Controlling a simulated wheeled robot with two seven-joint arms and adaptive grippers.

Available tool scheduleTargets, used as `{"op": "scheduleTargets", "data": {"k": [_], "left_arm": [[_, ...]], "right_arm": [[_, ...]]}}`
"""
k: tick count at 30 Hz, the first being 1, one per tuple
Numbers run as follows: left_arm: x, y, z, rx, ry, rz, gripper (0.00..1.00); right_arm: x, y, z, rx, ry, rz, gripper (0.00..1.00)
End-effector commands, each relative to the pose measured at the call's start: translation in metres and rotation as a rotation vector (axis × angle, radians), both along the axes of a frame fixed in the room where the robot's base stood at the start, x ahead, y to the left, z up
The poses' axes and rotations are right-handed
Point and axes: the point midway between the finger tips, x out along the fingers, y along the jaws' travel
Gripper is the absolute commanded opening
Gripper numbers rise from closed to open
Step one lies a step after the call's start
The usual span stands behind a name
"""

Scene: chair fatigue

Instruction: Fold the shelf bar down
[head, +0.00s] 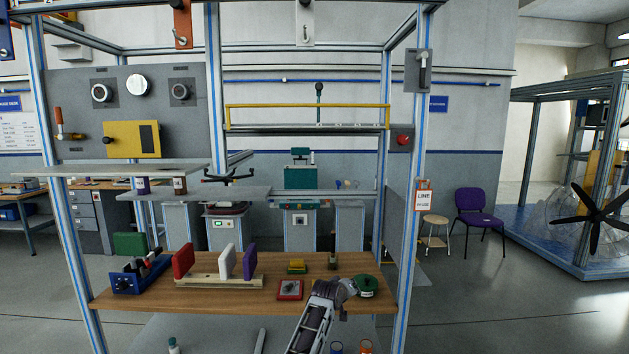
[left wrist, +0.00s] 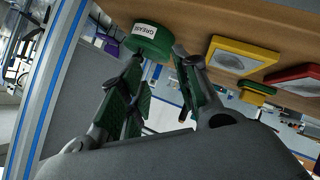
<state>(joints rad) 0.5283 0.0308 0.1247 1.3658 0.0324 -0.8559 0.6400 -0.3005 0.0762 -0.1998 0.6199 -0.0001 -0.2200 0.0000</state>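The yellow shelf bar (head: 300,106) stands raised above a narrow rail-like shelf (head: 330,127), across the upper middle of the frame in the head view. Yellow uprights show at its two ends. My left gripper (head: 348,287) is far below it, low over the front of the wooden bench and beside a green tin (head: 367,286). In the left wrist view my left gripper (left wrist: 158,62) has its fingers apart with nothing between them. The green tin labelled GREASE (left wrist: 148,40) lies just beyond the fingertips. The shelf bar is not in the left wrist view. My right gripper is not in view.
The wooden bench (head: 225,297) holds a red tray (head: 290,296), a yellow block (head: 297,266) and coloured plates in a wooden holder (head: 215,283). Frame posts (head: 408,200) stand at both sides. A box with a red button (head: 402,140) is right of the bar.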

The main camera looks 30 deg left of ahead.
Motion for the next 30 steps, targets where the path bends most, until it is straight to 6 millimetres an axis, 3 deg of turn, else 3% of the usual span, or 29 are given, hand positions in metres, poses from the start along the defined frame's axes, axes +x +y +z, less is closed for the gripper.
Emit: {"op": "scheduleTargets", "data": {"k": [1,7,14,18,23,30], "left_arm": [[0.005,0.003,0.026,-0.016,-0.03,0.012,0.32],[0.013,0.018,0.13,-0.104,-0.141,0.066,0.32],[0.0,0.038,0.258,-0.226,-0.284,0.123,0.32],[-0.019,0.05,0.332,-0.303,-0.37,0.151,0.32],[-0.05,0.064,0.41,-0.396,-0.467,0.176,0.32],[-0.113,0.084,0.513,-0.537,-0.611,0.2,0.32]], "right_arm": [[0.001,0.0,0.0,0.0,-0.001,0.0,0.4],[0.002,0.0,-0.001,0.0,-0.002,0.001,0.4],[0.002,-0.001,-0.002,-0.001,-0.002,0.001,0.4],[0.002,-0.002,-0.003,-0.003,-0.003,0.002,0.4],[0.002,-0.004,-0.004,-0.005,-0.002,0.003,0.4],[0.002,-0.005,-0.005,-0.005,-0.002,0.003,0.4]]}}
